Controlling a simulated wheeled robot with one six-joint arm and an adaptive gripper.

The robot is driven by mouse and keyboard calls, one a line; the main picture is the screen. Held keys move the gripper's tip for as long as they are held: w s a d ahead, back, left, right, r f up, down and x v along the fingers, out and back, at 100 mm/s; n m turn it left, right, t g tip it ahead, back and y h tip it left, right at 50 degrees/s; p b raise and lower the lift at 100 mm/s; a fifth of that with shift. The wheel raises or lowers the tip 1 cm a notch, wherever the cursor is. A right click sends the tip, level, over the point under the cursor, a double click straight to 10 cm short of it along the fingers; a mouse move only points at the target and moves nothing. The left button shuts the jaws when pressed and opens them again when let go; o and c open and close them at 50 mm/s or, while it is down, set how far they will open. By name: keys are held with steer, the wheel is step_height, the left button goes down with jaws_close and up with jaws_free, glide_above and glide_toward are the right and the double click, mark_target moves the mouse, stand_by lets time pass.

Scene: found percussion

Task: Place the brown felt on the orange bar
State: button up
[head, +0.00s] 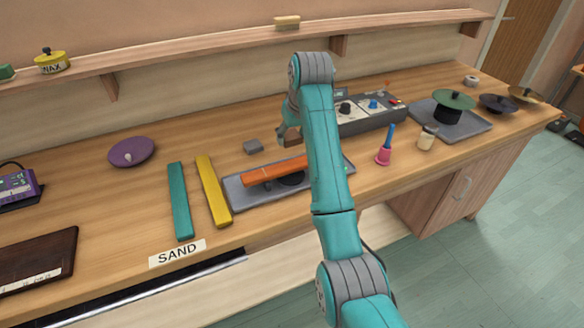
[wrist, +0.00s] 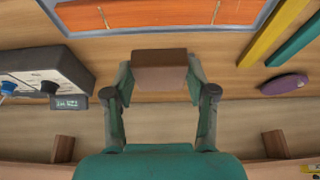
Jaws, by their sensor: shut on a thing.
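My gripper (wrist: 159,85) is shut on the brown felt (wrist: 159,70), a small brown block between its two fingers in the wrist view. In the head view my gripper (head: 288,128) is partly behind my arm, and the felt (head: 292,138) shows as a small brown patch there. The orange bar (head: 268,172) lies on a grey tray (head: 236,198), its right end hidden by my arm. The orange bar (wrist: 150,14) also crosses the top of the wrist view, apart from the felt in the picture.
A yellow bar (head: 213,190) and a teal bar (head: 180,200) lie left of the tray.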

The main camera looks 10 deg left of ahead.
mark_target(291, 165)
step_height(291, 165, down, 8)
steer(key=shift+f, duration=0.25)
steer(key=shift+f, duration=0.15)
steer(key=o, duration=0.8)
steer(key=shift+o, duration=0.2)
